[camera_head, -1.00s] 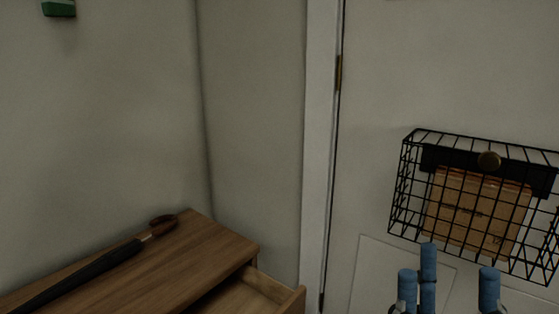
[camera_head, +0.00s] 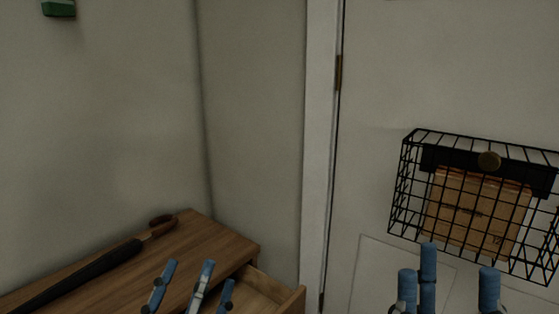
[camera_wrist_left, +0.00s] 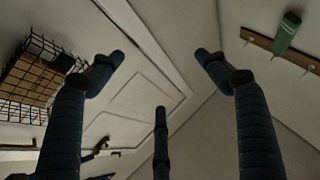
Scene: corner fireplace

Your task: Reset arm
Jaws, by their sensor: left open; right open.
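My left gripper (camera_head: 194,284) shows at the bottom of the head view, in front of the open drawer and dresser top. Its blue fingers are spread and hold nothing. In the left wrist view its fingers (camera_wrist_left: 160,75) are wide apart, with walls and a door beyond them. My right gripper (camera_head: 447,287) is at the bottom right of the head view, fingers pointing up and apart, empty, in front of the white door. The lower parts of both arms are out of the head view.
A wooden dresser (camera_head: 222,244) has an open drawer (camera_head: 268,286). A closed dark umbrella (camera_head: 80,276) lies on top. A black wire basket (camera_head: 407,190) holding a cardboard box (camera_head: 478,210) hangs on the white door (camera_head: 400,80). A green object (camera_head: 59,8) is at the upper left wall.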

